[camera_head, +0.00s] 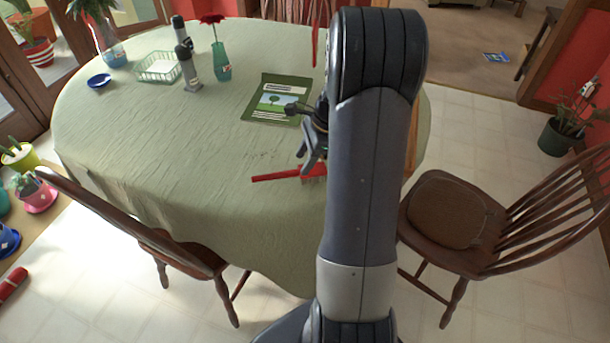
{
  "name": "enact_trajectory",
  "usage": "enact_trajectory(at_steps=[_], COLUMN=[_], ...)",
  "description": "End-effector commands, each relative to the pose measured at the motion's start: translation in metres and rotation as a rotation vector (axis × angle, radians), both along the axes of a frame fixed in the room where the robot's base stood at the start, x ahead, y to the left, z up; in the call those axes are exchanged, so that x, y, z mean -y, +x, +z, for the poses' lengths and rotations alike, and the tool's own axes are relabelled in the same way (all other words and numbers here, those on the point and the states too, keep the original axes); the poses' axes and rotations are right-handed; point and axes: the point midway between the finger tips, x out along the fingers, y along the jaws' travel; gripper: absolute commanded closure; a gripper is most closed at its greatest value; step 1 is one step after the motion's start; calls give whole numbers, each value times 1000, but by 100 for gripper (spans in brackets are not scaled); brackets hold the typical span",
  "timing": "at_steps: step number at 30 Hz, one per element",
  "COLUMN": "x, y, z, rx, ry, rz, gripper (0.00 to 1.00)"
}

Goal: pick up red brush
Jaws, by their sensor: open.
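The red brush (284,176) lies near the right front part of the table, which is covered by a green tablecloth (130,135). Its handle points left, and its bristle end at the right is partly hidden behind my arm. Dark crumbs lie on the cloth just beyond the handle. My gripper (307,160) is open, just above or beside the brush near its head. I cannot tell whether it touches the brush. My arm hides part of the gripper.
A green book (278,98) lies beyond the gripper. A teal vase (221,72), dark grinders (187,68), a basket (157,68) and a blue dish (99,80) stand farther back. Wooden chairs stand at the left front (185,255) and right (470,225). The table's left front is clear.

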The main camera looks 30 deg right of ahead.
Motion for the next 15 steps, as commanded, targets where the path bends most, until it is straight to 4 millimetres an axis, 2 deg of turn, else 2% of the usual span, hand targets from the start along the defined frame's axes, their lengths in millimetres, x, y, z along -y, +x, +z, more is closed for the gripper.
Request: enact_trajectory(at_steps=[5, 10, 15], x=[-6, -21, -27], y=[2, 7, 10], z=[-12, -33, -50], rx=[-1, -3, 0], ry=[0, 2, 0], rz=[0, 2, -1], gripper=[54, 54, 54])
